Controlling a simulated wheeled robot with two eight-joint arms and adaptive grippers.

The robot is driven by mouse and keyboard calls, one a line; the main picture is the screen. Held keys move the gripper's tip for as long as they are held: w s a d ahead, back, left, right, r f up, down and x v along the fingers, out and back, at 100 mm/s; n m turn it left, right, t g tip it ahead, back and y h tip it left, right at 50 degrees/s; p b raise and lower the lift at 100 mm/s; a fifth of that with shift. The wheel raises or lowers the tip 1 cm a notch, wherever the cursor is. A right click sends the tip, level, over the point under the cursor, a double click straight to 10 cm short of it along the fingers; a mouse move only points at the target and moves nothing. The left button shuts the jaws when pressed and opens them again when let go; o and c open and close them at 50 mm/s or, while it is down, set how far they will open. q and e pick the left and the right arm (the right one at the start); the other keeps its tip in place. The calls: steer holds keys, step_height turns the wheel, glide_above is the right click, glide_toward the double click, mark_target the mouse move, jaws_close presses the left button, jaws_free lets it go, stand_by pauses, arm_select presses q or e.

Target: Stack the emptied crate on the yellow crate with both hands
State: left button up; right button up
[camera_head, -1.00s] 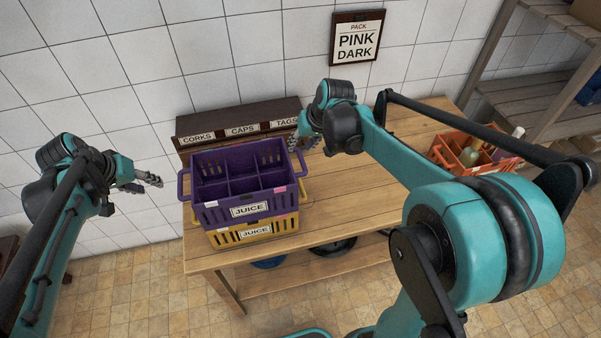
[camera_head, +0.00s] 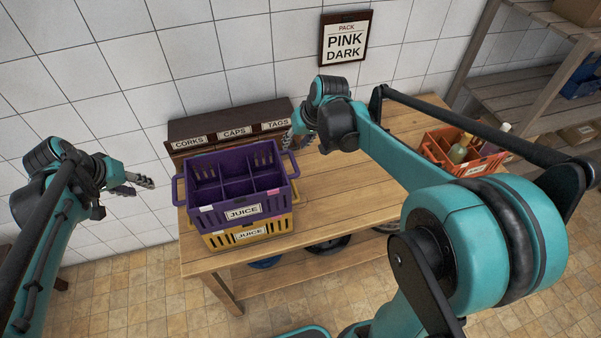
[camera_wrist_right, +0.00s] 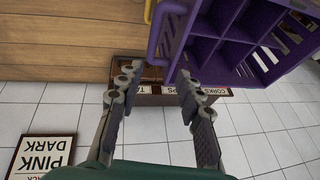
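The empty purple crate (camera_head: 243,213) sits on top of the yellow crate (camera_head: 250,234) on the wooden table, roughly level. Its dividers and compartments show from above. I cannot tell whether its base is fully seated. My left gripper (camera_head: 143,186) is open and empty, left of the purple crate's left handle and apart from it. My right gripper (camera_head: 288,140) is near the purple crate's right handle. In the right wrist view its fingers (camera_wrist_right: 158,78) are spread with nothing between them. The purple handle (camera_wrist_right: 165,30) and yellow handle (camera_wrist_right: 148,12) show beyond the fingertips.
A dark box labelled corks, caps and tags (camera_head: 222,122) stands behind the crates against the tiled wall. An orange crate with bottles (camera_head: 435,152) stands at the table's right. The table middle (camera_head: 345,195) is clear. A shelf (camera_head: 520,95) stands at the right.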

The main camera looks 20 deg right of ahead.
steer(key=p+v, duration=0.2)
steer(key=v, duration=0.2)
steer(key=shift+p, duration=0.4)
stand_by(0.4)
steer(key=d+r, duration=0.1)
steer(key=s+d+r+p, duration=0.1)
steer(key=d, duration=0.1)
steer(key=d+p, duration=0.1)
steer(key=shift+s+d+r, duration=0.2)
steer(key=shift+d+r, duration=0.05)
steer(key=shift+r, duration=0.15)
stand_by(0.6)
